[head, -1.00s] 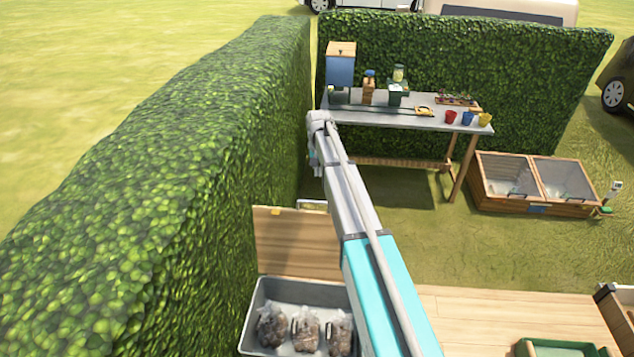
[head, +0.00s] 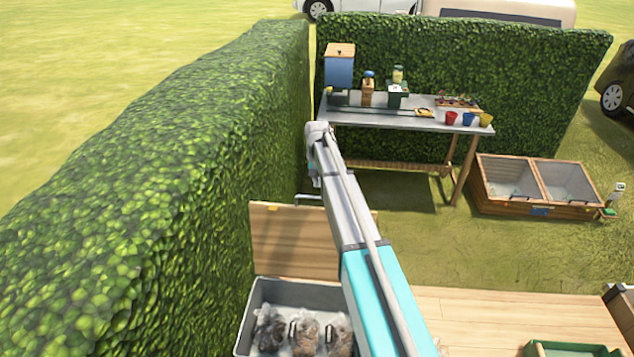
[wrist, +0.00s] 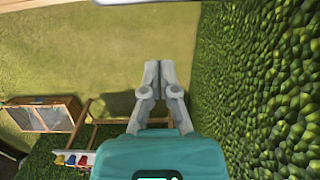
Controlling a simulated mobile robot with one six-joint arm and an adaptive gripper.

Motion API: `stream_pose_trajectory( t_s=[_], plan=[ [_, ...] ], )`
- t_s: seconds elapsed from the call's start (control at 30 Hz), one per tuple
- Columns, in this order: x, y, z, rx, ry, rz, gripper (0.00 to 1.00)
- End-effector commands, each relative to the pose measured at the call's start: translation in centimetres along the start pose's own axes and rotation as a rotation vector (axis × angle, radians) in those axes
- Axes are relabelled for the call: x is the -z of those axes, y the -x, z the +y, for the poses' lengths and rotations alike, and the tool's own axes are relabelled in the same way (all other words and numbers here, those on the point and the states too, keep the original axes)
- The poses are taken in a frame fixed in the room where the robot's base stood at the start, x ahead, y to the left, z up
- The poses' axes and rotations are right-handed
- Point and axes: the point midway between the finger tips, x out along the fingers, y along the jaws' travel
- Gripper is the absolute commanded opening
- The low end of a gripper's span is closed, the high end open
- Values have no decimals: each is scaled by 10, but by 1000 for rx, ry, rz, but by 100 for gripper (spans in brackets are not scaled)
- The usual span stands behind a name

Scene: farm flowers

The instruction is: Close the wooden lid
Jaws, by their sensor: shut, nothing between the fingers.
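The wooden lid (head: 290,243) stands open and upright at the back of a grey bin (head: 248,318) in the head view. My arm crosses in front of its right side. Several dark bags (head: 305,333) lie in the bin. My gripper (wrist: 151,68) is shut and empty in the wrist view, with its fingertips together over grass.
A tall hedge (head: 160,170) runs close along the left, and is at the right in the wrist view (wrist: 265,90). A potting table (head: 420,119) stands behind. A cold frame (head: 535,210) is at right. Open grass (head: 410,240) lies between.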

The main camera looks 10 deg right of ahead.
Motion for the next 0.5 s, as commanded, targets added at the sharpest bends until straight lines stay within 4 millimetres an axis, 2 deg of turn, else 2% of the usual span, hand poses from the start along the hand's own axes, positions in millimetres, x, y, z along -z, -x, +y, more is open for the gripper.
stream_pose_trajectory(
  t_s=[0.03, 0.23, 0.47, 0.5],
  plan=[
    [0, -8, 0, 0, 0, 0, 0],
    [0, -22, 0, 0, 0, 0, 0],
    [0, -34, -1, 0, 1, 0, 0],
    [-6, -29, 0, 0, 1, 0, 0]
  ],
)
